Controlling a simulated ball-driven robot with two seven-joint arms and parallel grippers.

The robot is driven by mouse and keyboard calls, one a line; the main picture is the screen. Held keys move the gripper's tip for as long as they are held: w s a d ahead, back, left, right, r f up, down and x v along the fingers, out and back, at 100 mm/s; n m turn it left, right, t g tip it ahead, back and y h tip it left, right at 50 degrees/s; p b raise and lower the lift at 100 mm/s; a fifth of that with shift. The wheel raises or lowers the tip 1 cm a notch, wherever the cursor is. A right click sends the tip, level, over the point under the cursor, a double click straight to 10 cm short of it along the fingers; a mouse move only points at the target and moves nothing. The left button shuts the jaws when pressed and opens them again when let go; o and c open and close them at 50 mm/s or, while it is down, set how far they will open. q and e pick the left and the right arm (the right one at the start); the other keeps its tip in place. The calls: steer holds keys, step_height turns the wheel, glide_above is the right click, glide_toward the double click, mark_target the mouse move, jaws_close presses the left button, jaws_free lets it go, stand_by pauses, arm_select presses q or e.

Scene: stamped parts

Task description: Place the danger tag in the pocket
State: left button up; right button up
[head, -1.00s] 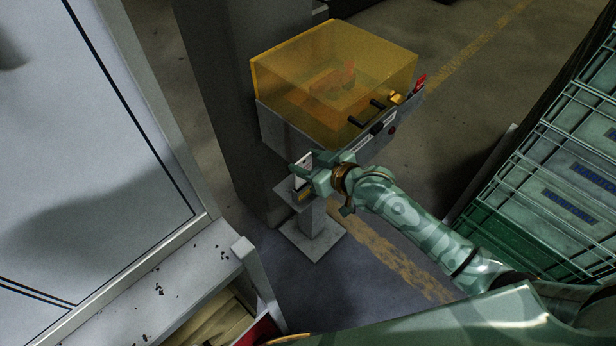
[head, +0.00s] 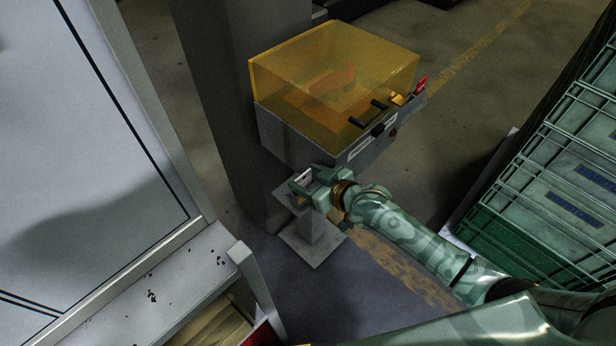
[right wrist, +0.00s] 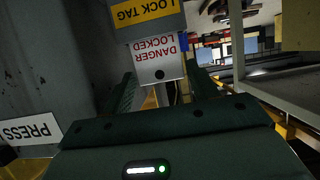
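The danger tag (right wrist: 158,58) is a white card with red "DANGER LOCKED" lettering, upside down in the right wrist view, with a hole near its gripper end. The pocket (right wrist: 150,17), with a yellow "LOCK TAG" label, covers the tag's far end, so the tag appears partly inside it. My right gripper (right wrist: 163,85) has a finger at each side edge of the tag and seems closed on it. In the head view this gripper (head: 308,181) is at the small pedestal below the yellow-covered press, largely hiding the pocket. My left gripper is out of view.
The press's grey body and amber cover (head: 335,75) stand just above my right gripper. A grey column (head: 230,110) rises behind it. A pale bench (head: 170,290) is at lower left.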

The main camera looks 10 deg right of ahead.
steer(key=shift+r, duration=0.35)
steer(key=p+v, duration=0.3)
steer(key=v, duration=0.9)
steer(key=shift+f, duration=0.2)
